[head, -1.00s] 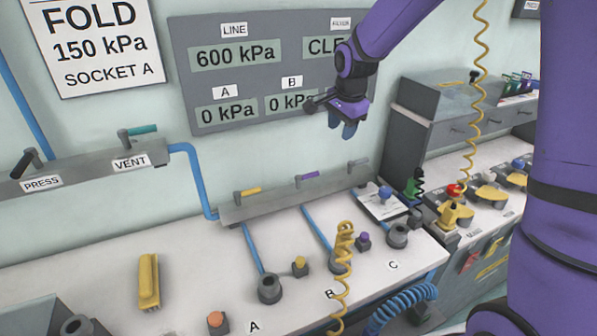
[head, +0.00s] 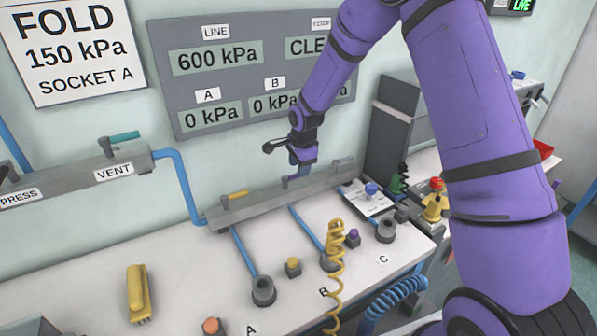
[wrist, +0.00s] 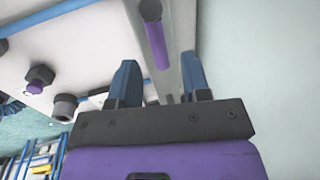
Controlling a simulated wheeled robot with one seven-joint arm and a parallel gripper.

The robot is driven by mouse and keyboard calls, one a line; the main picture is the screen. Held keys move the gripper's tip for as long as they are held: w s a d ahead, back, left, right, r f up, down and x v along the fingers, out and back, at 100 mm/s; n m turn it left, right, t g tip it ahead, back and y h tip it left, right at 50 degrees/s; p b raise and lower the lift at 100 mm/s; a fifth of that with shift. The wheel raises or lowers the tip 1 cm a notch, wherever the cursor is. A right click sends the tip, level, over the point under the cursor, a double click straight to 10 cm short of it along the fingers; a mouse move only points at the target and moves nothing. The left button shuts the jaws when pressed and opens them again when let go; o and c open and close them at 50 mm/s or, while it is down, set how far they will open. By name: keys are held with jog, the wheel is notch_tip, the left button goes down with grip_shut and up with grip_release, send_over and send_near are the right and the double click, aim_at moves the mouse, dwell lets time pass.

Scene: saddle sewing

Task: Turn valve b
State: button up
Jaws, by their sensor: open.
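Valve b's lever with its purple handle sits mid-way along the grey manifold (head: 255,208), mostly hidden behind my gripper in the head view. In the wrist view the purple handle (wrist: 156,42) shows just beyond the fingertips, roughly between the two fingers' lines. My gripper (head: 301,172) hangs just above the manifold at that lever. In the wrist view its blue fingers (wrist: 160,82) are apart with nothing held between them. I cannot tell whether a finger touches the handle.
A yellow-handled valve (head: 238,195) is to the left on the manifold. Sockets with blue hoses, a coiled yellow hose (head: 335,262) and a purple knob (head: 353,237) stand on the bench below. The gauge panel (head: 160,70) is on the wall behind.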

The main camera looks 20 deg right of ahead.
jog(key=shift+w+f, duration=0.25)
jog(key=shift+f, duration=1.05)
grip_shut()
